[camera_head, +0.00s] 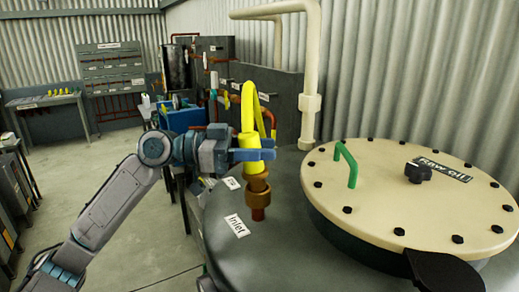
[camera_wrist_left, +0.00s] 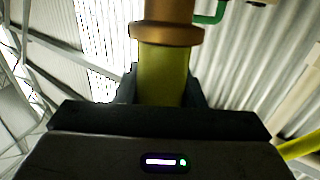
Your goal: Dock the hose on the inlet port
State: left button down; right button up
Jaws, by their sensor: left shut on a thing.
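A yellow hose (camera_head: 249,100) arches up and over, with a brass coupling (camera_head: 257,190) at its lower end. My left gripper (camera_head: 262,155) is shut on the yellow hose end just above the coupling and holds it roughly upright. The reddish inlet port (camera_head: 258,214) stands on the grey tank top beside the "Inlet" label (camera_head: 237,226). The coupling is directly over the port; I cannot tell whether it is seated on it. In the left wrist view the yellow hose end (camera_wrist_left: 163,78) and the brass coupling (camera_wrist_left: 167,33) show beyond the jaws. My right gripper is out of view.
A cream "Raw oil" lid (camera_head: 400,190) with bolts, a black knob (camera_head: 418,172) and a green handle (camera_head: 346,164) lies right of the port. A cream pipe (camera_head: 310,75) rises behind. A workbench (camera_head: 45,100) stands at the far left. Open floor lies left.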

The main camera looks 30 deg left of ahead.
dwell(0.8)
pick_arm(q)
jog(key=shift+f+b, duration=0.85)
jog(key=shift+b, duration=0.3)
jog(key=c, duration=1.2)
grip_release()
jog(key=shift+c, duration=0.2)
